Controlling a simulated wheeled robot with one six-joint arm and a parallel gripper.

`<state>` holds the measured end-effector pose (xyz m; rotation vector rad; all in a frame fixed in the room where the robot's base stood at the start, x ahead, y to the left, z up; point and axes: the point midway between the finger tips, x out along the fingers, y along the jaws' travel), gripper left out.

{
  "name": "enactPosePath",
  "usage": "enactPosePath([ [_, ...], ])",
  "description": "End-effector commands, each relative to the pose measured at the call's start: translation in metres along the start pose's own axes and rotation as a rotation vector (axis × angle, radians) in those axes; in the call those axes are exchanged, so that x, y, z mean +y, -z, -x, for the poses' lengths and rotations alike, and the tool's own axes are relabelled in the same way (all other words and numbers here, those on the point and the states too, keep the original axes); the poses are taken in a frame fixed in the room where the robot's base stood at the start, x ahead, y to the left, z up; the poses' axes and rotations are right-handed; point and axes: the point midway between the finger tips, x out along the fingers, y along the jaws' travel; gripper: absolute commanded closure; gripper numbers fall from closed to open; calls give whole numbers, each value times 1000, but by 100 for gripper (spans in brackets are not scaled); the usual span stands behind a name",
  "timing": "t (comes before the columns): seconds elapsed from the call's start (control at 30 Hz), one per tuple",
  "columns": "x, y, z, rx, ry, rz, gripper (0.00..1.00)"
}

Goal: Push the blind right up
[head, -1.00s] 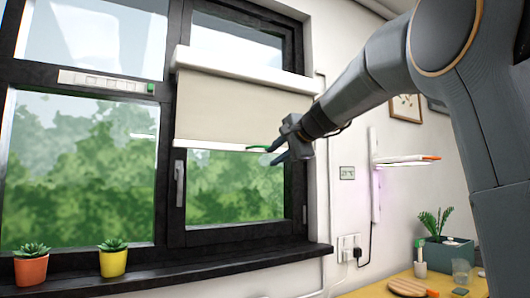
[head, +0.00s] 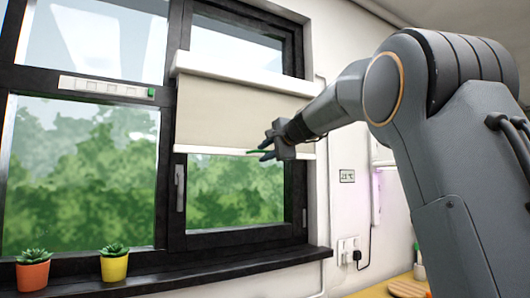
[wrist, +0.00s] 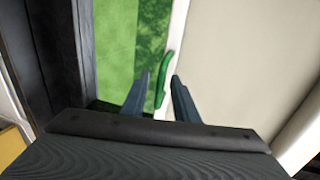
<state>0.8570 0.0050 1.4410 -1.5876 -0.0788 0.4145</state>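The cream roller blind (head: 225,110) hangs partway down the right window, from a white case at its top to a white bottom bar (head: 205,150). Glass shows below it. A green pull tab (head: 256,151) sits at the bar. My gripper (head: 266,147) is at the bar's right part, its fingers pointing left towards the tab. In the wrist view, the green tab (wrist: 161,85) lies between the two spread fingers (wrist: 160,78), with small gaps on both sides. The blind's cloth (wrist: 240,50) fills the right of that view.
A window handle (head: 180,187) is on the frame left of the glass. Two potted succulents, orange (head: 33,275) and yellow (head: 114,267), stand on the dark sill (head: 215,272).

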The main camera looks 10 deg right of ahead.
Motion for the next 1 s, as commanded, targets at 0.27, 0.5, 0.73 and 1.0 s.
enactPosePath([
  [0.27,0,0,0,0,0,0,98],
  [0.5,0,0,0,0,0,0,100],
  [0.73,0,0,0,0,0,0,100],
  [1.0,0,0,0,0,0,0,100],
])
